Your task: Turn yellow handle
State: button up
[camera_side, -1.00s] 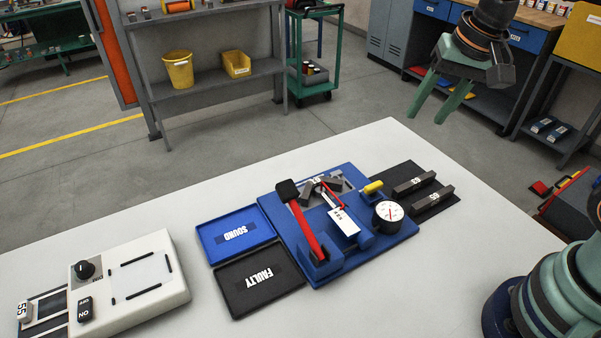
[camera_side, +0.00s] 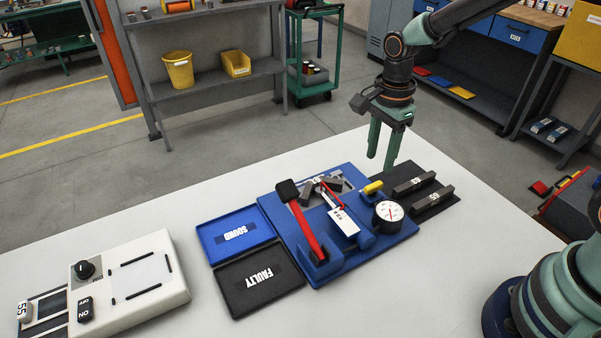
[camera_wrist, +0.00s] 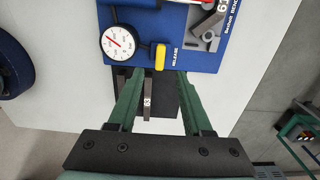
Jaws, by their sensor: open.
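The yellow handle (camera_side: 373,187) is a short rounded lever on the blue fixture plate (camera_side: 395,232), just behind the dial gauge (camera_side: 388,212). In the wrist view the yellow handle (camera_wrist: 160,57) lies beside the gauge (camera_wrist: 118,42), next to the word RELEASE. My gripper (camera_side: 381,162) has green fingers pointing down, open and empty. It is above the far edge of the plate, behind the handle and apart from it. In the wrist view my gripper (camera_wrist: 155,74) has its two fingers spread, with the handle ahead near the gap between their tips.
A red-handled lever (camera_side: 305,228) and a white-tagged part (camera_side: 343,222) sit on the plate. Grey bars (camera_side: 428,198) lie on a black mat to its right. Blue SOUND (camera_side: 236,261) and black FAULTY (camera_side: 232,297) trays stand left. A white control box (camera_side: 150,300) is far left.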

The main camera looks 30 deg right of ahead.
aim_at(374, 185)
notch_tip(374, 185, down, 7)
jog(key=shift+f, duration=0.1)
dwell(0.3)
grip_shut()
